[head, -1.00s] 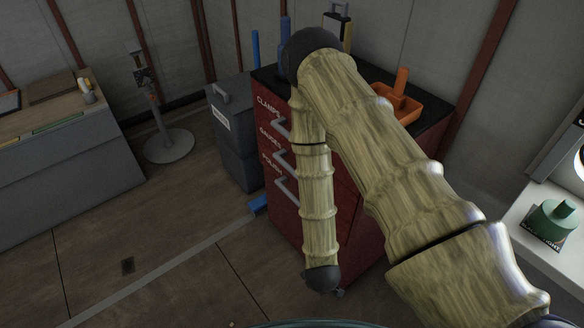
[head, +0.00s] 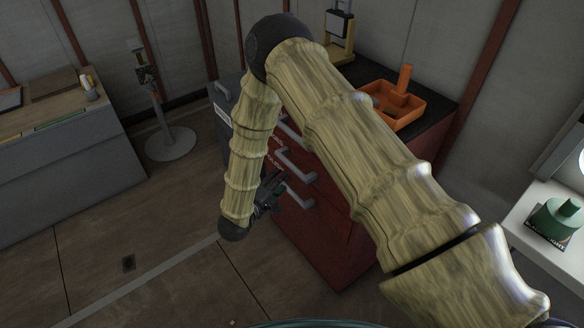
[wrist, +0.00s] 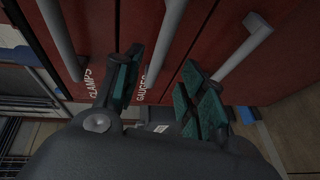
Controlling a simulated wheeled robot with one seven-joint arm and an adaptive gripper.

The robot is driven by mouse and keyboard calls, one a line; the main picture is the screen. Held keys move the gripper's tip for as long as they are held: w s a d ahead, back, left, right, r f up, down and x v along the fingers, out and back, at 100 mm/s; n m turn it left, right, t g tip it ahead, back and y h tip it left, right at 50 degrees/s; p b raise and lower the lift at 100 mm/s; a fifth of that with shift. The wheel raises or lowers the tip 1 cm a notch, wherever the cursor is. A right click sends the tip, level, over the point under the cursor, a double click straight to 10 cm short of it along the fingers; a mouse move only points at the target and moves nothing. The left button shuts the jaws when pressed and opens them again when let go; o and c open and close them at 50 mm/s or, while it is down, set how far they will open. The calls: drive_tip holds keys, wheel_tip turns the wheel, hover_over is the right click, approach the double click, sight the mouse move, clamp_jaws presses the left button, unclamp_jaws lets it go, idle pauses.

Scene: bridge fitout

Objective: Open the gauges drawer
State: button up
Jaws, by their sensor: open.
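The red drawer cabinet (head: 325,235) stands ahead, its drawer fronts flush where visible. The gauges drawer's grey bar handle (head: 297,164) is the middle one of three in the head view; its label is hidden there by my arm. In the wrist view the GAUGES label (wrist: 147,86) shows beside that handle (wrist: 166,38). My gripper (head: 270,190) is open and empty in front of the cabinet, left of the handles. In the wrist view its green-padded fingers (wrist: 160,68) appear on either side of the gauges handle; I cannot tell how much gap remains in depth.
The clamps handle (wrist: 62,40) and polish handle (wrist: 243,48) flank the gauges handle. An orange tray (head: 398,108) sits on the cabinet top. The floor at left is open.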

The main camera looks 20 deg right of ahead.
sight(291, 169)
drive_tip(key=p+x, duration=0.1)
drive_tip(key=x, duration=0.9)
drive_tip(key=shift+f, duration=0.1)
clamp_jaws()
